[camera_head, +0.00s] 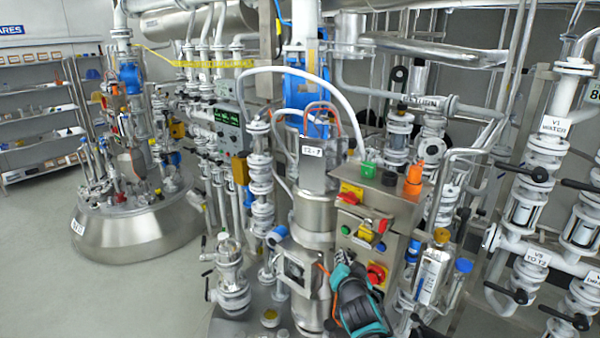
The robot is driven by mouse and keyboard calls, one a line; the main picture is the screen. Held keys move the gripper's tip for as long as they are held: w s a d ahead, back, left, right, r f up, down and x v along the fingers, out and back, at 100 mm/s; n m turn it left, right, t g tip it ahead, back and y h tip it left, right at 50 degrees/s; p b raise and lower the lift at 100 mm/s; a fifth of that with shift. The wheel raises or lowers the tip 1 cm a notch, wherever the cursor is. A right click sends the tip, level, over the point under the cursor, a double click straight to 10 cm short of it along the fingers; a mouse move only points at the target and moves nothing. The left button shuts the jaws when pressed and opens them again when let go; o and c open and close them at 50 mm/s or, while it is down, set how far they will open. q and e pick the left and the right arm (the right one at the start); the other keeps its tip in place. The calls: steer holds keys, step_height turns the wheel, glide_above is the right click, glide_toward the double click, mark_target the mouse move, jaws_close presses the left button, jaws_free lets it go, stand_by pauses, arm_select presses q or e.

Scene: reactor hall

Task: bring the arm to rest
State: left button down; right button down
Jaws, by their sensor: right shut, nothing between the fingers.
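My right gripper (341,268) shows in the lower middle of the head view, dark grey with teal parts. Its fingers point up and away, close together, and it is shut and empty. It appears just in front of the lower left part of a steel control box (392,215) with coloured buttons. A red button (376,274) shows just right of the fingers. I cannot tell whether the fingers touch the box or the steel column beside it. My left gripper is not in view.
Valves and pipes crowd the right, with black handles (541,174) sticking out. A steel column (314,212) stands left of the control box. A round steel vessel (137,232) stands at the left, with shelves (38,113) behind. The grey floor (120,295) at lower left is clear.

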steer(key=s+f+n+g+b, duration=0.2)
steer(key=s+f, duration=0.4)
steer(key=s, duration=0.8)
steer(key=s+d+f+n+g+y+b, duration=0.1)
steer(key=s+f+n+g, duration=0.3)
steer(key=s, duration=1.1)
step_height(320, 180, down, 2)
steer(key=shift+d+f+n+g+b, duration=0.25)
steer(key=shift+g+b, duration=0.25)
steer(key=shift+g, duration=0.4)
